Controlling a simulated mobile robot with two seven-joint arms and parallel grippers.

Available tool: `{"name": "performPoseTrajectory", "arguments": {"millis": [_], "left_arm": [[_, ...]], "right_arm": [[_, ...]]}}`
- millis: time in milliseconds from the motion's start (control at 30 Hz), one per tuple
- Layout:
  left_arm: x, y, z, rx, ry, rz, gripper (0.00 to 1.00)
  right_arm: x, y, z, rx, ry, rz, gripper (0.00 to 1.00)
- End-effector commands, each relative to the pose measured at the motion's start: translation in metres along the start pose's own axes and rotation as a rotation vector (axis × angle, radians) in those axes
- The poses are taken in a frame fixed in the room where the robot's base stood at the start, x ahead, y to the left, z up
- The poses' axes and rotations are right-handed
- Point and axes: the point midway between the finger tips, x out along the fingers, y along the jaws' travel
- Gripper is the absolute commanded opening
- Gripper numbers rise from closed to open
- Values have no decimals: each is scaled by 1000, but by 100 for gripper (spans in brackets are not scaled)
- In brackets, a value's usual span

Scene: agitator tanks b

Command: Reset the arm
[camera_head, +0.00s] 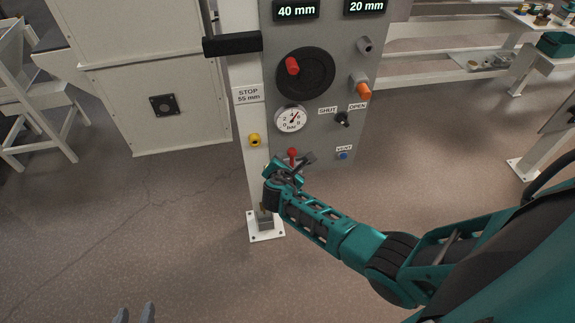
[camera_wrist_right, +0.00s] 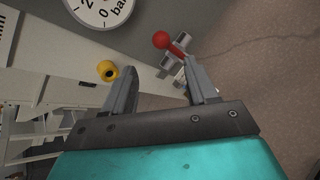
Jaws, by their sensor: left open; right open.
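My right arm (camera_head: 345,240) reaches from the right of the head view towards the panel's lower part. Its gripper (camera_head: 292,170) is close to a red ball-knob lever (camera_head: 292,153). In the right wrist view the gripper (camera_wrist_right: 160,64) is open, with nothing between its fingers. The red knob (camera_wrist_right: 161,40) lies just beyond the fingertips, and its short stem runs towards the right finger. Whether finger and lever touch I cannot tell. My left gripper (camera_head: 135,315) shows only as two grey fingertips, apart, at the bottom left edge of the head view.
The grey panel (camera_head: 330,75) carries a red-handled wheel (camera_head: 305,74), a gauge (camera_head: 291,119), an orange knob (camera_head: 363,90), a SHUT/OPEN switch (camera_head: 342,118) and a blue VENT button (camera_head: 343,156). A black handle (camera_head: 232,44) juts left. A yellow knob (camera_head: 254,140) is on the white post.

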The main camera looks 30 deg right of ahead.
Motion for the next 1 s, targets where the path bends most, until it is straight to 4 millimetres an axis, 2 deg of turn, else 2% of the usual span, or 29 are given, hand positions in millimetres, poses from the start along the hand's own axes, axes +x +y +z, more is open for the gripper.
{"name": "performPoseTrajectory", "arguments": {"millis": [300, 367, 467, 600, 700, 767, 900, 1000], "left_arm": [[2, -1, -3, 1, 7, -1, 43], [2, -1, -4, 2, 9, -2, 43], [3, -2, -6, 2, 13, -2, 43], [3, -2, -7, 3, 14, -2, 43], [3, -2, -7, 2, 14, -2, 43], [3, -2, -7, 2, 14, -2, 43], [3, -2, -6, 2, 12, -2, 43], [2, -1, -4, 2, 9, -2, 43]], "right_arm": [[-1, -2, -2, 14, 8, 0, 58], [-5, -7, -7, 58, 30, 0, 58], [-19, -27, -26, 227, 115, -5, 58], [-60, -61, -58, 648, 300, -34, 58], [-98, -79, -68, 992, 431, -75, 58], [-122, -86, -69, 1193, 503, -105, 58], [-172, -93, -59, 1600, 641, -179, 58], [-197, -94, -48, 1808, 710, -224, 58]]}}
